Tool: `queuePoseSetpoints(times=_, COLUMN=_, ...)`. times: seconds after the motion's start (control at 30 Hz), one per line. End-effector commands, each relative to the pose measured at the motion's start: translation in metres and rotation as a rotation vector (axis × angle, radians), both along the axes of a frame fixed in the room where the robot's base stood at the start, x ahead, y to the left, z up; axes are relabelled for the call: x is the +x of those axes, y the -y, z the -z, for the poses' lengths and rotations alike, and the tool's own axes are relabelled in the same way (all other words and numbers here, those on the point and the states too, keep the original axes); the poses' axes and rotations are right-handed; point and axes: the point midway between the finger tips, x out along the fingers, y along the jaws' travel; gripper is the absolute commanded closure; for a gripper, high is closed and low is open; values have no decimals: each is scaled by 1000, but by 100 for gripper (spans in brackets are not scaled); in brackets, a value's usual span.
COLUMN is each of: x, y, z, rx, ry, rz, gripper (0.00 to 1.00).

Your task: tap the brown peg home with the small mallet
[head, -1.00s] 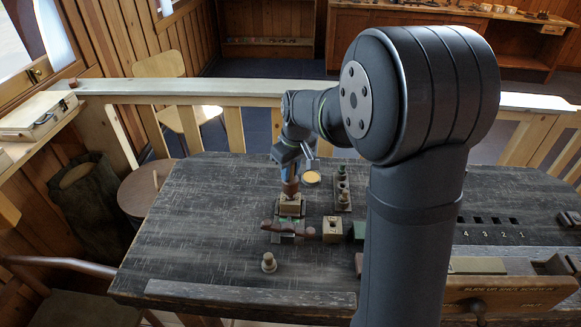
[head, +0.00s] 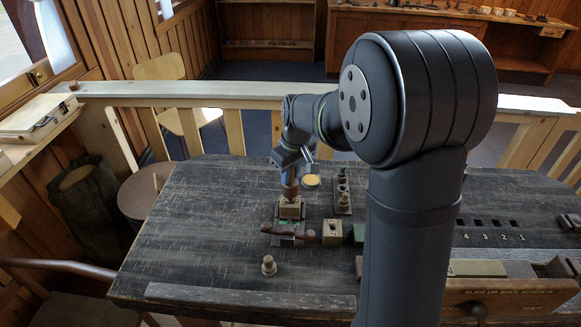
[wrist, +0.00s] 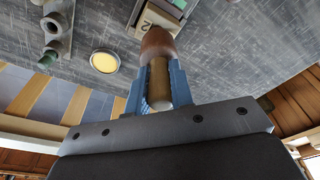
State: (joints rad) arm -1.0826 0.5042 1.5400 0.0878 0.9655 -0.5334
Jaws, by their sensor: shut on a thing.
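My gripper (wrist: 160,92) has blue fingers and is shut on the small mallet (wrist: 158,42). The mallet has a rounded brown head and a tan cylindrical part between the fingers. In the head view, my gripper (head: 290,173) holds the mallet (head: 290,190) upright, right over a pale wooden block (head: 291,210). That block, with a dark "2" on its face, shows partly behind the mallet head in the wrist view (wrist: 148,17). I cannot tell whether the head touches it. The brown peg cannot be picked out; the mallet may hide it.
A dark reddish-brown turned piece (head: 272,229) lies in front of the block. Another wooden block (head: 332,232) stands to its right. A dark rack with spools (head: 343,198) and a yellow disc (head: 312,180) are behind.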

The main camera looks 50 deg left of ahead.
Motion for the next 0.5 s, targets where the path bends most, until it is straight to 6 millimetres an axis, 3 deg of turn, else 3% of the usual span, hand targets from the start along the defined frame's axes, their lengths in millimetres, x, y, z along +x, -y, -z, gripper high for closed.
queuePoseSetpoints(times=0.23, x=0, y=0, z=-1, rx=-2, ry=-1, rz=0, gripper=100)
queuePoseSetpoints(times=0.5, x=0, y=0, z=-27, rx=0, ry=0, rz=0, gripper=100)
